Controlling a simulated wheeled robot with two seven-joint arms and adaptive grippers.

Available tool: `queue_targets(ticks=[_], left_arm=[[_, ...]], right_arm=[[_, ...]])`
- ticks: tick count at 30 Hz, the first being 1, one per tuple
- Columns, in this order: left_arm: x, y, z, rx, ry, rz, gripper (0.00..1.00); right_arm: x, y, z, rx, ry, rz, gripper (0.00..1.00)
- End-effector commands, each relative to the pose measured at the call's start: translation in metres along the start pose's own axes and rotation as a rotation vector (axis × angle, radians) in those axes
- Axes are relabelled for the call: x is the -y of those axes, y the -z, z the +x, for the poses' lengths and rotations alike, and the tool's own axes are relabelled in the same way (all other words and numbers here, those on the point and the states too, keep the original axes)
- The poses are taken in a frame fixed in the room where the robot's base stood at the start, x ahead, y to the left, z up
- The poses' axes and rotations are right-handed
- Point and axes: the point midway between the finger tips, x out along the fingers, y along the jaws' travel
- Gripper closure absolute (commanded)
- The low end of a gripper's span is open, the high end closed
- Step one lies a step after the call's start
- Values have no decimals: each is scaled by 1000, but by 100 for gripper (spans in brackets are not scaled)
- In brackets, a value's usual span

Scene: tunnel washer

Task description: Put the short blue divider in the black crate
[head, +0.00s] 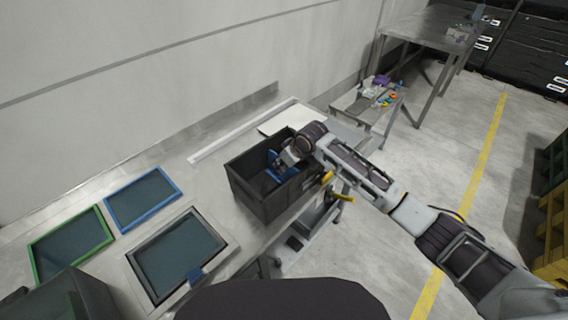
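The black crate (262,204) stands on the metal table, open at the top. My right arm reaches in from the right, and my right gripper (277,170) is inside the crate's opening, pointing down. A blue piece (289,173), which looks like the short blue divider, shows in the crate right at the gripper fingers. The fingers and the lower part of the piece are partly hidden, so I cannot tell whether the gripper grips it. My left gripper is out of view.
Blue-framed (145,199), green-framed (70,241) and dark-framed (178,250) panels lie left of the crate. A small blue piece (195,275) sits at the dark frame's front edge. A white board (285,120) lies behind the crate. A cart (372,105) holds small items.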

Motion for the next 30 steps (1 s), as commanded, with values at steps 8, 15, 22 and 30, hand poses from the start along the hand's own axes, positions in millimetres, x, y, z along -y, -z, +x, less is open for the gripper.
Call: queue_targets(ticks=[8,15,22,30], left_arm=[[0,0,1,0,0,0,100],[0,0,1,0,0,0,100],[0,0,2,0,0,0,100],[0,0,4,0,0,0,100]], right_arm=[[0,2,-2,-1,-1,0,70],[0,2,-17,-1,0,1,70],[0,2,-43,-2,0,-1,70],[0,2,-78,-2,0,0,70]])
